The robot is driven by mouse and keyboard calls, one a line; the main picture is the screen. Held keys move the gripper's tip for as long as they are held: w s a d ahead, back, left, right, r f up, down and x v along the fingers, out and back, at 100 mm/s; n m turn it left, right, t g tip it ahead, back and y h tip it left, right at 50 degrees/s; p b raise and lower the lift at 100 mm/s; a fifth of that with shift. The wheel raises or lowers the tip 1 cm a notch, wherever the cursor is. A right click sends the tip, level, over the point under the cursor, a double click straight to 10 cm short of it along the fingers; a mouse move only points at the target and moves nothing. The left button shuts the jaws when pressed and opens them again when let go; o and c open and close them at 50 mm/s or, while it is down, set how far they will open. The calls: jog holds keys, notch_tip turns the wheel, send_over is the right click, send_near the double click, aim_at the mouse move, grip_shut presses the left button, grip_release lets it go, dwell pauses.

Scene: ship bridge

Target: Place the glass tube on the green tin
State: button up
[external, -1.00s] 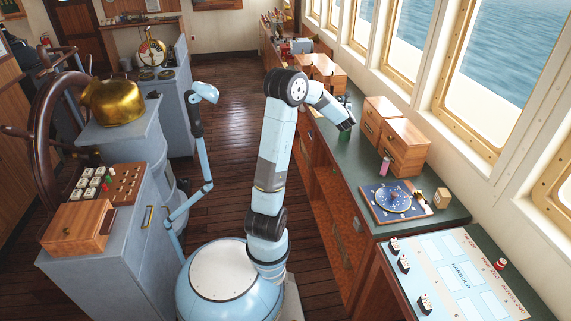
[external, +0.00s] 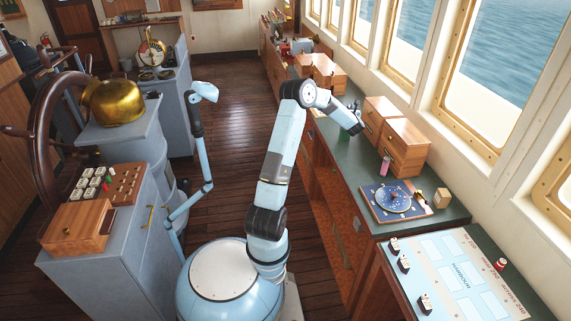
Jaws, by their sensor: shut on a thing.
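The green tin (external: 343,139) stands on the dark green counter (external: 358,153), partly hidden below my wrist. My gripper (external: 355,104) is small and dark at the far end of my arm, above the counter just behind and right of the tin. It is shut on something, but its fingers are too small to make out. I cannot make out the glass tube clearly; what is in the gripper is too small and partly hidden. I cannot tell any contact with the tin.
Wooden drawer boxes (external: 403,148) stand to the right, against the window wall. A pink cylinder (external: 385,167) stands in front of them. A blue chart board with a round dial (external: 372,205) and a small wooden block (external: 441,197) lie nearer. More wooden boxes (external: 327,75) stand farther back.

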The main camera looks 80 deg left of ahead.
jog(key=shift+w+a+f, duration=0.3)
jog(key=shift+f, duration=1.8)
jog(key=o, duration=1)
jog(key=d, duration=0.4)
jog(key=s+d, duration=0.1)
jog(key=d, duration=0.2)
jog(key=s+d, duration=0.1)
jog(key=d, duration=0.3)
jog(key=shift+s+d, duration=0.1)
jog(key=shift+d, duration=0.25)
